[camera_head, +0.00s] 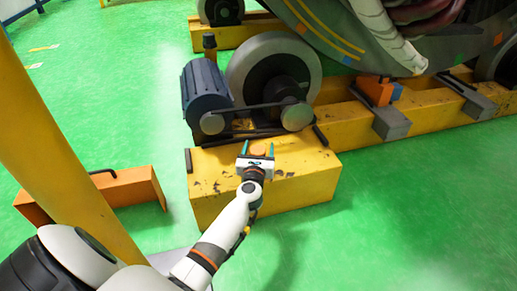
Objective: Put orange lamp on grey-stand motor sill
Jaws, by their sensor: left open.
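My left gripper (258,149) is open over the near end of the yellow sill (300,178). Its two teal fingertips stand apart. A small orange rounded thing (258,154), probably the orange lamp, shows between the fingers, partly hidden by the gripper; I cannot tell whether they touch it. Just behind, a dark blue-grey ribbed motor (205,90) with a belt drive stands on the sill. My right gripper is not in view.
An orange block (374,90) and a blue block sit near a grey block (391,122) on the yellow beam to the right. Green floor is clear at lower right.

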